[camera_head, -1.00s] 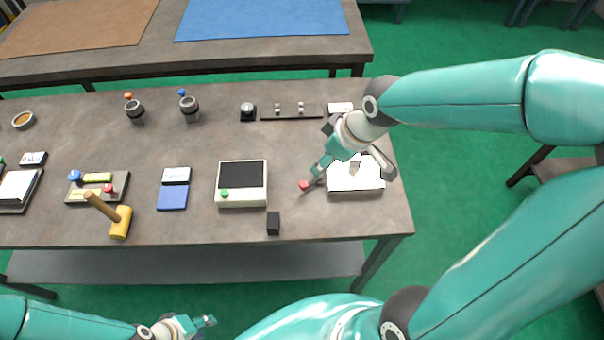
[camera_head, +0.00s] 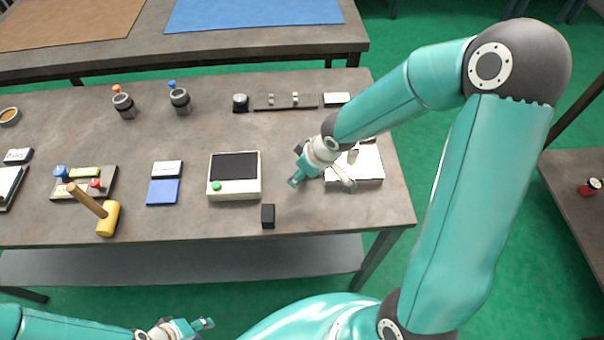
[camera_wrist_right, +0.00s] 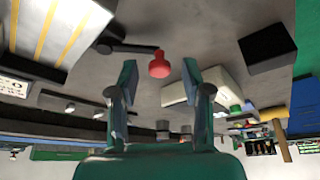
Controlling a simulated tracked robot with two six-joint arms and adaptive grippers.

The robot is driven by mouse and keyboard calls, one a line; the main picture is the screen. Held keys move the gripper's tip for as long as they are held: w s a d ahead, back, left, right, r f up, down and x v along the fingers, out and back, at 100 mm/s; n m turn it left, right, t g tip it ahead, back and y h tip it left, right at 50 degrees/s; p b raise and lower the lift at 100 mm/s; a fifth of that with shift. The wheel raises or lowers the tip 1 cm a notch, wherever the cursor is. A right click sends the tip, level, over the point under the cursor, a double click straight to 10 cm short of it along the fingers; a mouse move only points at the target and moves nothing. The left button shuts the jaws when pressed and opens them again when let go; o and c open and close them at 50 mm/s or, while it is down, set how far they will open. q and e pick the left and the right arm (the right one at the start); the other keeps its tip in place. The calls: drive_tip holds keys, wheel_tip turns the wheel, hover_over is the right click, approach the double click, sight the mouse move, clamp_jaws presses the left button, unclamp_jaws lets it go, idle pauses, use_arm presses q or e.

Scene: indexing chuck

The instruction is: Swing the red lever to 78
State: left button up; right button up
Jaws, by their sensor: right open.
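The red lever shows in the right wrist view as a dark bar ending in a red knob (camera_wrist_right: 159,66). The bar runs left towards a pale, yellow-striped block (camera_wrist_right: 62,28). In the head view the knob is hidden behind my right gripper (camera_head: 296,179), which is beside the white device (camera_head: 368,180) at the bench's right end. In the wrist view my right gripper (camera_wrist_right: 157,80) is open and empty, with the knob beyond and between its fingertips, seemingly untouched. No reading of 78 is legible. My left gripper (camera_head: 203,326) is low in front of the bench, its opening unclear.
Left of the right gripper are a cream box with a dark screen and green button (camera_head: 236,191) and a small black block (camera_head: 268,216). A mallet (camera_head: 106,218) lies farther left. A rail with pegs (camera_head: 285,101) is behind. Bare bench lies in front of the gripper.

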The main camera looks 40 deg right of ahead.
clamp_jaws()
idle(0.3)
drive_tip(key=shift+d, duration=0.15)
